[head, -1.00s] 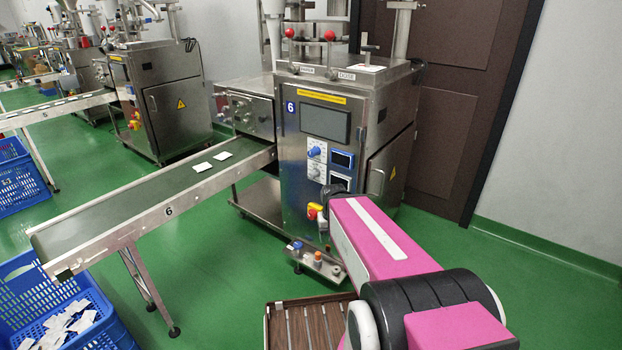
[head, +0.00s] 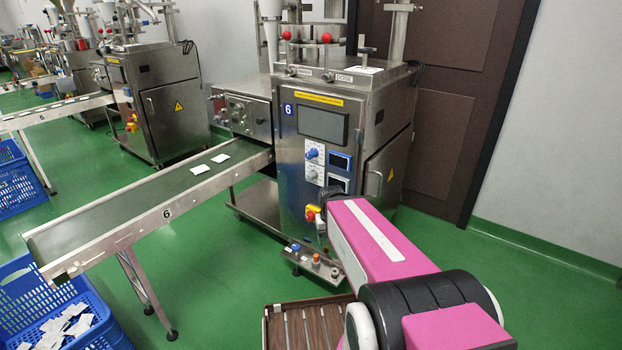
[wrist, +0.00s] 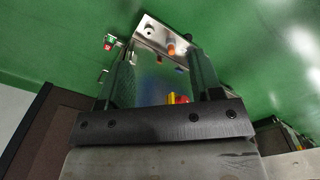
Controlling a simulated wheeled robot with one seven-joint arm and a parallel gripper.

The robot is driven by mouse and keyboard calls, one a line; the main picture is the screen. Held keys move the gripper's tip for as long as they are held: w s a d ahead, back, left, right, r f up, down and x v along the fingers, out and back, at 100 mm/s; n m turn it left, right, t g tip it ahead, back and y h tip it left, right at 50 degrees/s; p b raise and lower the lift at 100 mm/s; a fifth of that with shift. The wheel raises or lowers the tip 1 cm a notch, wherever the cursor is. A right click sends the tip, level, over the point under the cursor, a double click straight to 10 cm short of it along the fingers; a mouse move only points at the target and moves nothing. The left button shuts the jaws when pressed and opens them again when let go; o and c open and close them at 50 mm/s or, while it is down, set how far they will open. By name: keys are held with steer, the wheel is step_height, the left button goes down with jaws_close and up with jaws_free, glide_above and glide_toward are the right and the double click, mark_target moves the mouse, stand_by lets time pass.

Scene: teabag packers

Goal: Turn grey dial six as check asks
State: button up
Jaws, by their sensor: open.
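The number 6 machine (head: 345,120) stands right of centre in the head view. Its front panel carries a blue dial (head: 311,153) and, just below it, a grey dial (head: 312,175) on a pale plate. Small dark displays (head: 340,161) sit to the right of the dials. My pink arm reaches toward the lower panel, and its end hides my gripper in the head view. In the wrist view my gripper (wrist: 160,72) is open and empty, with the steel panel beyond its fingers. The grey dial cannot be made out there.
A red and yellow switch (head: 312,213) sits low on the panel, close to my arm's end; it also shows in the wrist view (wrist: 178,98). A button bar (head: 315,262) juts out below. A conveyor (head: 150,205) runs left above a blue crate (head: 70,310). A slatted wooden platform (head: 272,325) lies in front.

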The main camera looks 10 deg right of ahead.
stand_by(0.4)
steer(key=n+t+h, duration=1.3)
steer(key=n, duration=1.1)
glide_toward(308, 178)
steer(key=x, duration=1.1)
steer(key=shift+w+d, duration=0.25)
steer(key=shift+d, duration=0.1)
steer(key=c, duration=0.9)
